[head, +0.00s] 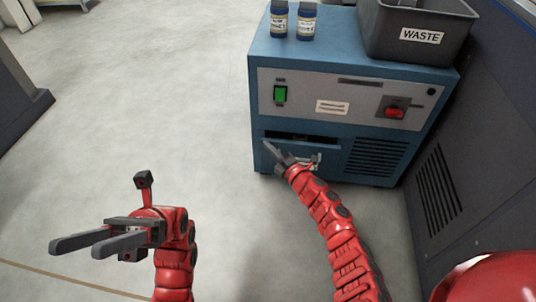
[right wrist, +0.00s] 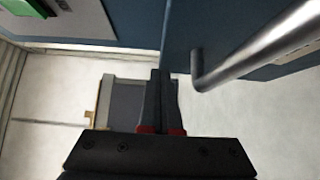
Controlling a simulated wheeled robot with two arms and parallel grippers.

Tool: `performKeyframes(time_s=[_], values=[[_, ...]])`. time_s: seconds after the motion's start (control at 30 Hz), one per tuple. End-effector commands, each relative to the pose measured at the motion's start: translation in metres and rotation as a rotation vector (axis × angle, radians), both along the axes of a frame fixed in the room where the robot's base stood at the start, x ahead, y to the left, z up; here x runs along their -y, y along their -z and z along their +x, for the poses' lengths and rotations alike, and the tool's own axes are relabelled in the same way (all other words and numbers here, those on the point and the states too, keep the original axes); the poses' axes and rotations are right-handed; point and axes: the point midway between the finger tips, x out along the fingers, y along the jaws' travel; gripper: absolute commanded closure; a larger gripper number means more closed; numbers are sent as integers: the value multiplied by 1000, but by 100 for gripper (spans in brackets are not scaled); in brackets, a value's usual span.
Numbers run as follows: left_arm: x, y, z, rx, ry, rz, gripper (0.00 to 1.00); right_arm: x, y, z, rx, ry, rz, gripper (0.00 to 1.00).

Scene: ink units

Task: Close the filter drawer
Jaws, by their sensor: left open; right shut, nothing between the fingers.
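The filter drawer (head: 330,148) is low on the front of the blue unit, left of the vent slats. A dark gap shows along its top, so its front stands out from the unit. Its metal handle (head: 314,160) is partly hidden by my right gripper; it shows as a grey bar in the right wrist view (right wrist: 245,52). My right gripper (head: 268,146) is shut and empty at the left part of the drawer front, beside the handle; I cannot tell whether it touches. My left gripper (head: 75,249) is open and empty over the floor, away from the unit.
A dark cabinet (head: 455,150) stands at right. Floor at left is clear.

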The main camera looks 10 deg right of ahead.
Motion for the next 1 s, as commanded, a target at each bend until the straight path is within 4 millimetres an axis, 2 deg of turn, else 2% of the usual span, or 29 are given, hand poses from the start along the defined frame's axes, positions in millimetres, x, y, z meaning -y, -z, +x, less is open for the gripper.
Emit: performKeyframes(time_s=[0.2, 0.4, 0.63, 1.0], values=[[-15, -9, -23, 139, 58, -81, 50, 8, 2, 24, -2, 4, 2, 100], [-26, -12, -39, 230, 100, -133, 50, 10, 1, 36, -1, 2, 2, 100], [-31, -13, -46, 270, 119, -156, 50, 13, 0, 42, -1, 4, 2, 100], [-31, -14, -46, 269, 119, -155, 50, 15, -3, 44, 2, 10, 2, 100]])
